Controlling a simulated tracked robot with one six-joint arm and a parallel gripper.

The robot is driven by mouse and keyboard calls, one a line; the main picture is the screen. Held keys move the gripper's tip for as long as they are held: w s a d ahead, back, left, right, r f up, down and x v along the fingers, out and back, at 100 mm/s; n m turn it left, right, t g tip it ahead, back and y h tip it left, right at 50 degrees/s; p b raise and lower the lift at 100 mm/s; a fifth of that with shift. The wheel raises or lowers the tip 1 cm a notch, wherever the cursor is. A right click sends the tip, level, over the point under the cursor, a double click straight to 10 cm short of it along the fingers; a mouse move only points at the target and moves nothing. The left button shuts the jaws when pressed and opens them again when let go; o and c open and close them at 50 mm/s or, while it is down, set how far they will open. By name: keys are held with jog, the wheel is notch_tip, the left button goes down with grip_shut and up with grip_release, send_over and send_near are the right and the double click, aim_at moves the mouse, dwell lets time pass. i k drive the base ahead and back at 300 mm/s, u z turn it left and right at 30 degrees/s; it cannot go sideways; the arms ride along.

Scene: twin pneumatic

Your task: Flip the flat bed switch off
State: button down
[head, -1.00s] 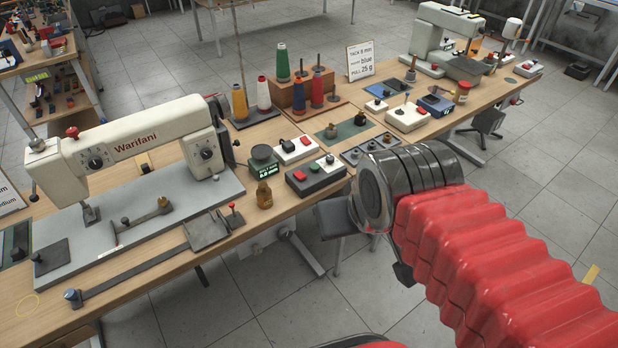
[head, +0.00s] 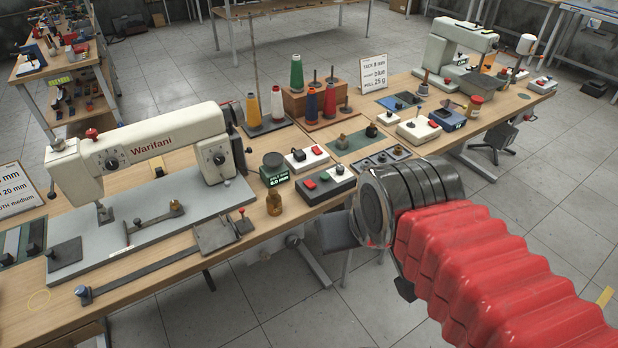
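The flat bed sewing machine (head: 150,143), cream and marked Warifani, stands at the left of the bench on a grey bed plate (head: 150,226). To its right is a dark box (head: 327,190) with a red button and a pale button or knob. Behind it is a white box (head: 299,163) with a red and a black control. I cannot tell which one is the flat bed switch, or its setting. My arm, with red bellows and a dark ringed wrist, reaches in from the lower right, apart from these boxes.
A small brown bottle (head: 274,204) and a round-topped device with a green display (head: 273,170) stand beside the boxes. Thread cones (head: 296,75) stand behind. A second sewing machine (head: 452,52) is at the far right.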

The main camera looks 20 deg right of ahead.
aim_at(308, 183)
jog(key=u, duration=0.5)
jog(key=i, duration=1)
